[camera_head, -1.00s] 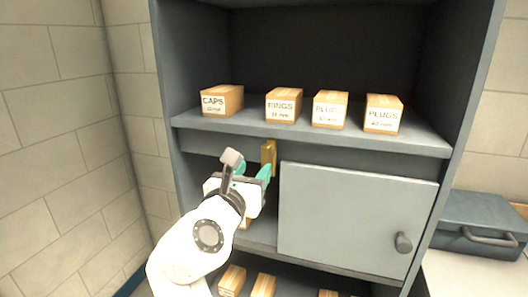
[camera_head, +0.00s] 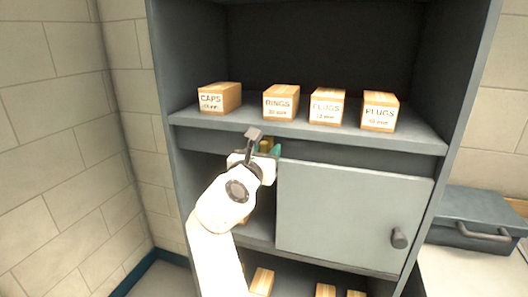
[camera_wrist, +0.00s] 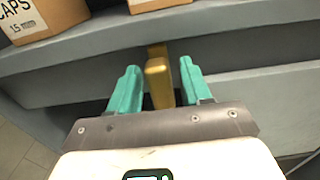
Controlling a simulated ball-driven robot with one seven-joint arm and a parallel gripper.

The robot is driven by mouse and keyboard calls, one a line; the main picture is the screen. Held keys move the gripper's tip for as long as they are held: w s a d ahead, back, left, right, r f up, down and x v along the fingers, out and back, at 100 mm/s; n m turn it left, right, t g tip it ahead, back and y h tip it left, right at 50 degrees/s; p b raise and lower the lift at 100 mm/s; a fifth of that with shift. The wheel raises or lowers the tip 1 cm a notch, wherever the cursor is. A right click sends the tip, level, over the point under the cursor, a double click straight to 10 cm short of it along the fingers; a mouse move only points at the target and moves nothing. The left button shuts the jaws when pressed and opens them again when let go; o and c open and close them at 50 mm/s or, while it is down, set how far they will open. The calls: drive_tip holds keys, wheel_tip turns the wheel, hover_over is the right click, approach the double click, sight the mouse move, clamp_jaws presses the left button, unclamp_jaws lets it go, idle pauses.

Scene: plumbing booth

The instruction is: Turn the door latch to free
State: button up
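The door latch (camera_wrist: 158,82) is a small yellow bar on the cabinet front, under the shelf edge. In the wrist view it stands upright between the two teal fingers of my gripper (camera_wrist: 156,88). The fingers are open, with a gap to the latch on each side. In the head view the latch (camera_head: 266,144) is mostly hidden by my gripper (camera_head: 262,150). The grey cabinet door (camera_head: 352,215) is to the right of the latch, with a round dark knob (camera_head: 399,238) at its lower right.
Labelled boxes stand on the shelf above: caps (camera_head: 219,98), rings (camera_head: 281,102) and two marked plugs (camera_head: 379,111). More boxes (camera_head: 262,281) sit on the bottom shelf. A dark case (camera_head: 478,218) lies on the bench at right. A tiled wall is at left.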

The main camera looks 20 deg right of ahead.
clamp_jaws()
idle(0.3)
drive_tip(key=shift+m, duration=0.3)
drive_tip(key=shift+d+m+p, duration=0.1)
drive_tip(key=shift+m+p, duration=0.4)
drive_tip(key=shift+m, duration=0.7)
drive_tip(key=m, duration=0.2)
drive_tip(key=m+b, duration=0.1)
drive_tip(key=m, duration=0.2)
drive_tip(key=shift+s+f+m+b, duration=0.1)
drive_tip(key=shift+f+m+b, duration=0.2)
drive_tip(key=shift+b, duration=0.05)
drive_tip(key=m+b, duration=0.2)
drive_tip(key=m, duration=0.2)
drive_tip(key=shift+d+f+m+b, duration=0.1)
drive_tip(key=shift+f+m+b, duration=0.05)
drive_tip(key=shift+m+b, duration=0.15)
drive_tip(key=m+b, duration=0.3)
drive_tip(key=m, duration=0.1)
drive_tip(key=shift+m, duration=0.3)
drive_tip(key=shift+s, duration=0.1)
drive_tip(key=shift+o, duration=0.3)
unclamp_jaws()
